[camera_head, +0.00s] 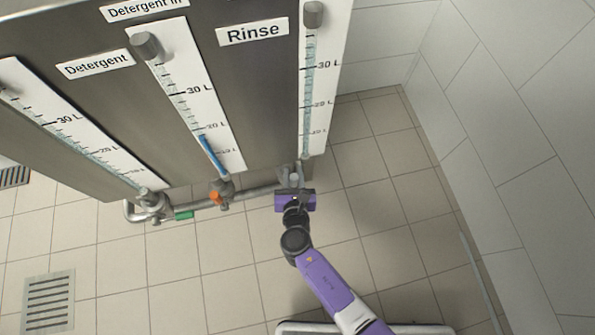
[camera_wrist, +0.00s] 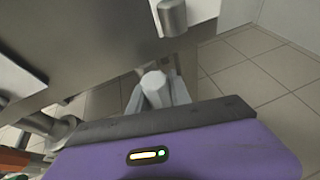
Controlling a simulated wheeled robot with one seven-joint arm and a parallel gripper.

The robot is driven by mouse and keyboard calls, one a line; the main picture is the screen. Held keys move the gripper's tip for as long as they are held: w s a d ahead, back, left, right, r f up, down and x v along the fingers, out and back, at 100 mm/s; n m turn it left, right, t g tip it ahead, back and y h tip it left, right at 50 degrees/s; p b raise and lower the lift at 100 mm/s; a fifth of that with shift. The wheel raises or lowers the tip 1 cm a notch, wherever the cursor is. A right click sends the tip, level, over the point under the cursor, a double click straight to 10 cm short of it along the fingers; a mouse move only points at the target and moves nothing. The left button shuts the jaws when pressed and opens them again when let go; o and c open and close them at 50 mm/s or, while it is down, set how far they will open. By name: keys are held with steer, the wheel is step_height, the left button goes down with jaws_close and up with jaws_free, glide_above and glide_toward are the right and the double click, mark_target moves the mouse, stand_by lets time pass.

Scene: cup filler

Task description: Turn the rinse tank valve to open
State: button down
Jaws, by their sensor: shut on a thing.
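The rinse tank's valve (camera_head: 296,179) sits at the bottom of the right-hand gauge, at the end of the low pipe. Its light grey rounded end shows in the wrist view (camera_wrist: 154,79). My gripper (camera_head: 293,186) is at this valve, and its purple body covers much of it from the head view. In the wrist view my gripper (camera_wrist: 158,92) has its fingers on both sides of the grey part and is shut on it. I see no coloured lever on this valve, and its turn position is hidden. The "Rinse" label (camera_head: 252,32) is above, left of the gauge.
An orange valve handle (camera_head: 215,198) and a green valve handle (camera_head: 184,215) sit along the same pipe (camera_head: 250,191) to the left. The metal tank body (camera_head: 255,100) stands behind. Tiled floor (camera_head: 375,215) is free to the right, up to a tiled wall (camera_head: 500,130).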

mark_target(291, 184)
steer(key=shift+s+a+n, duration=0.1)
steer(key=shift+a+n, duration=0.2)
steer(key=shift+a, duration=0.05)
stand_by(0.3)
steer(key=c, duration=1.2)
jaws_free()
steer(key=p+v, duration=0.3)
steer(key=v, duration=0.3)
steer(key=shift+s+r, duration=0.15)
steer(key=shift+s, duration=0.05)
steer(key=shift+s+r, duration=0.15)
steer(key=shift+s, duration=0.5)
